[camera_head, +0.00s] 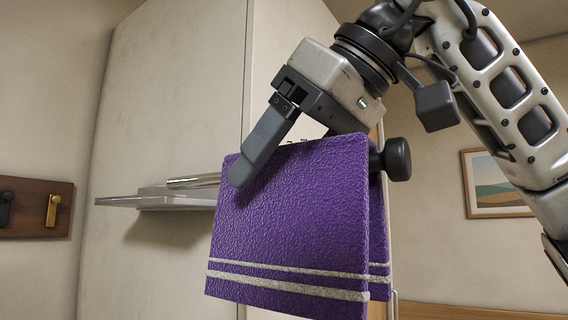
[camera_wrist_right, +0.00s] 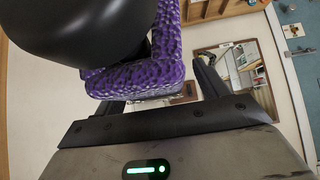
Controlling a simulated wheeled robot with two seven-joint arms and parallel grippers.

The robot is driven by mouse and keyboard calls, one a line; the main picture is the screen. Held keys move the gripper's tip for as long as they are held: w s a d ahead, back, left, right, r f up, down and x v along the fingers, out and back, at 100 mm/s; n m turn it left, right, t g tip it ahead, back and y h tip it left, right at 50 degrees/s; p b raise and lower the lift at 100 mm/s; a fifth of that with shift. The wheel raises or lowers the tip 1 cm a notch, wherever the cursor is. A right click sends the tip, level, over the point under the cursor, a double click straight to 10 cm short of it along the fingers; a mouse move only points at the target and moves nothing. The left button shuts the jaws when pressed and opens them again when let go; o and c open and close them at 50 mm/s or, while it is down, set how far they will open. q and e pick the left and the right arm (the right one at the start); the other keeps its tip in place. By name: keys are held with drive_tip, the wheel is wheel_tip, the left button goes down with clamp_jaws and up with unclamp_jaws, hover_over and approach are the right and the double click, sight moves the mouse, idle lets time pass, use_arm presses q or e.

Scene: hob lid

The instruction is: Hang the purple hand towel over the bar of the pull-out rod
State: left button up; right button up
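The purple hand towel (camera_head: 290,220) with pale stripes near its lower edge hangs folded in the head view, its two layers dropping down. The pull-out rod's silver bar (camera_head: 192,182) runs in at the towel's left, and a black end knob (camera_head: 397,160) shows at its right. The towel hides the bar between them. My right gripper (camera_head: 262,150) is at the towel's top, one finger in front of it. In the right wrist view its fingers (camera_wrist_right: 160,95) are spread, with a gap beside the towel (camera_wrist_right: 140,82). My left gripper is not in view.
A grey metal mount (camera_head: 165,199) joins the bar to the pale cabinet side (camera_head: 170,100). A brown hook board (camera_head: 35,208) is on the left wall. A framed picture (camera_head: 492,185) hangs on the right wall. The space below the towel looks clear.

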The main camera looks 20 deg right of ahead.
use_arm(q)
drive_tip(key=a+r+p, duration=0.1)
drive_tip(key=p, duration=0.2)
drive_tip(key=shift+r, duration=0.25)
use_arm(e)
drive_tip(key=v, duration=1.6)
